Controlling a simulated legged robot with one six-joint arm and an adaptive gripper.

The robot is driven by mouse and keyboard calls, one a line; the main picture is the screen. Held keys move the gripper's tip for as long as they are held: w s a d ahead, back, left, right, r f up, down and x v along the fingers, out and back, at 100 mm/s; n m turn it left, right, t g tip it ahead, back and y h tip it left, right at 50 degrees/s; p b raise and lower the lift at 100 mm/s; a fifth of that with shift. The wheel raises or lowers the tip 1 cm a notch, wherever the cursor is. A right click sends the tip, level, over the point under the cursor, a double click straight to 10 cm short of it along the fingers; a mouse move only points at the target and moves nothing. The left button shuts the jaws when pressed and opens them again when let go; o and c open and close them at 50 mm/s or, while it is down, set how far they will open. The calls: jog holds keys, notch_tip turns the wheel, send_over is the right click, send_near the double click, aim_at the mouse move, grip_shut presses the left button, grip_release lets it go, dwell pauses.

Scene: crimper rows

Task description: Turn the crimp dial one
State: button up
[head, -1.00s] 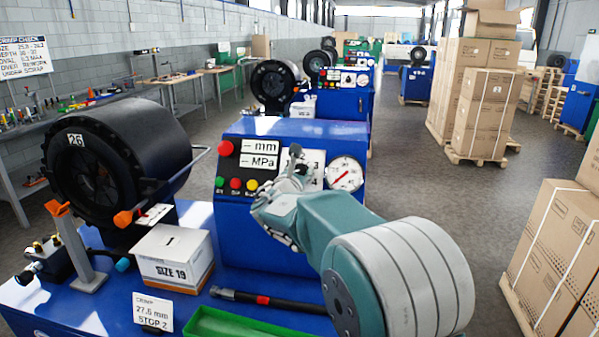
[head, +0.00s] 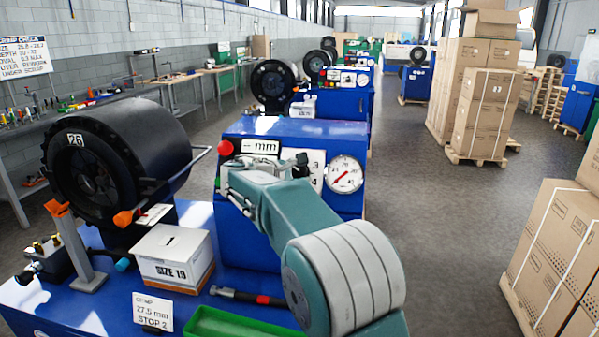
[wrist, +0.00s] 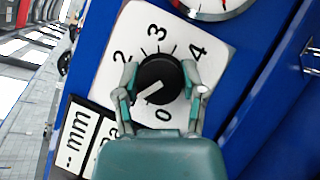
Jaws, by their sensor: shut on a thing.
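The crimp dial is a black round knob (wrist: 158,80) on a white plate (wrist: 108,62) marked 0, 2, 3 and 4 in the wrist view. Its white pointer line points to the lower left, between the 0 and the 2. My gripper (wrist: 160,76) has one finger on each side of the knob and is shut on it.
A round gauge (head: 344,174) is right of the plate, and a red button (head: 225,148) is at the panel's upper left. A SIZE 19 box (head: 175,258), a green tray (head: 235,325) and a black hose (head: 240,295) lie on the blue bench. Cartons (head: 555,260) stand on the right.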

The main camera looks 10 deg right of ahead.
jog(key=m+g, duration=0.1)
jog(key=m, duration=0.1)
jog(key=m+g+y, duration=0.1)
jog(key=m+g, duration=0.1)
jog(key=m, duration=0.1)
jog(key=shift+a+f, duration=0.1)
jog(key=shift+f, duration=0.1)
jog(key=shift+m, duration=0.4)
jog(key=o, duration=1.1)
jog(key=shift+o, duration=0.2)
jog(key=shift+r, duration=0.1)
jog(key=shift+a+r, duration=0.1)
jog(key=shift+a, duration=0.05)
jog(key=v, duration=1.1)
jog(key=shift+a+r, duration=0.2)
jog(key=shift+a, duration=0.1)
